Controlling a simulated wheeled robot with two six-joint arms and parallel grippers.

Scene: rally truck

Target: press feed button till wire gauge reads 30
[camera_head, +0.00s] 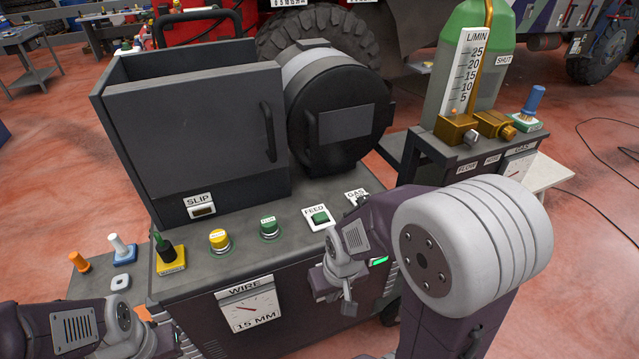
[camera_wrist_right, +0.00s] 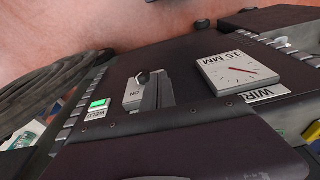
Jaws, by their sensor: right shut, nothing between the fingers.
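The feed button is a green cap on a white plate marked FEED (camera_head: 319,217), on the console top in the head view. The wire gauge (camera_head: 250,312), a white dial marked WIRE and 15 MM, is on the console front; its red needle shows but its reading is too small to tell. The gauge also shows in the right wrist view (camera_wrist_right: 238,70). My right gripper (camera_head: 347,306) is shut and empty, in front of the console and below the feed button. In the right wrist view its fingers (camera_wrist_right: 154,92) overlap a switch plate marked ON. My left gripper (camera_head: 188,346) is low at left, its jaws unclear.
A yellow button (camera_head: 219,239), a green button (camera_head: 269,228) and a lever (camera_head: 167,249) stand left of the feed button. A dark cabinet (camera_head: 195,130) and drum (camera_head: 340,120) rise behind. A flow meter (camera_head: 469,75) stands right. A green WELD lamp (camera_wrist_right: 98,104) is lit.

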